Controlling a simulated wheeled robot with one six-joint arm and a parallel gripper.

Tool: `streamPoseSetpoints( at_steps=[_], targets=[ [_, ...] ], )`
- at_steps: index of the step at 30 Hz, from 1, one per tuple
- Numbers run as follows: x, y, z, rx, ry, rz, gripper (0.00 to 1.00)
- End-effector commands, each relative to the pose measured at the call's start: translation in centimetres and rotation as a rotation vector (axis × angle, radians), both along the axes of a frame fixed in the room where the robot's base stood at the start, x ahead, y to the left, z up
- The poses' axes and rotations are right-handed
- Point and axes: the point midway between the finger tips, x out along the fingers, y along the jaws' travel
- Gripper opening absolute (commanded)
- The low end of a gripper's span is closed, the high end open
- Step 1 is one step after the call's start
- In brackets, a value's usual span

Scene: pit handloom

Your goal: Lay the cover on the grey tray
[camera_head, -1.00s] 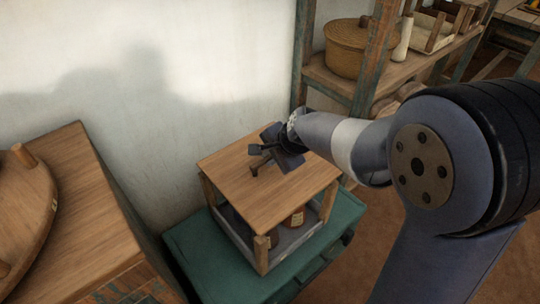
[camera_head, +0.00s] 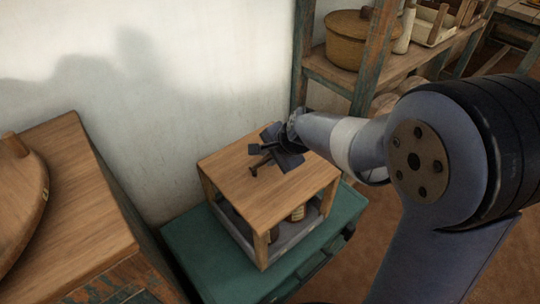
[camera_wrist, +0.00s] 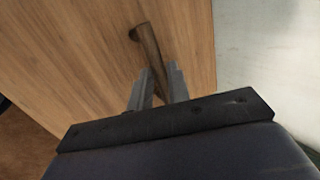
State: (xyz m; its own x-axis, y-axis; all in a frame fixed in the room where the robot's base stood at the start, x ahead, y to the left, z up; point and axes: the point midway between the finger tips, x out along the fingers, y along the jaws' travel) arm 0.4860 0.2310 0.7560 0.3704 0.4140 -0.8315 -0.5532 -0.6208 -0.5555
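The cover (camera_head: 235,183) is a flat wooden top with corner legs and a small peg handle (camera_wrist: 148,48). My gripper (camera_head: 258,160) is at the handle above the middle of the top. In the wrist view the two fingers (camera_wrist: 158,85) are closed around the handle. The grey tray (camera_head: 294,247) lies under the cover and is partly hidden by it. The cover is level, with its legs near the tray's corners. I cannot tell whether the legs touch the tray.
Brown jars (camera_head: 297,213) stand in the tray. The tray is on a green table (camera_head: 205,262) beside a white wall. A wooden bench (camera_head: 75,215) with a round wooden piece (camera_head: 22,190) is at left. A shelf with a basket (camera_head: 345,45) stands behind at right.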

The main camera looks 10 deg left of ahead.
Motion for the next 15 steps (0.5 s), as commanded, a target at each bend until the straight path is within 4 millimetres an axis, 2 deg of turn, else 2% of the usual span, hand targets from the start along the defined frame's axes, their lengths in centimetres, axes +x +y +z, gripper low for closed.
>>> streamPoseSetpoints(
  at_steps=[1,8,15],
  targets=[
    [0.04,0.01,0.07,0.001,-0.002,-0.001,0.21],
    [0.01,0.01,0.03,0.001,-0.001,0.0,0.39],
    [-0.07,-0.05,0.02,-0.001,0.002,0.001,0.39]
  ],
)
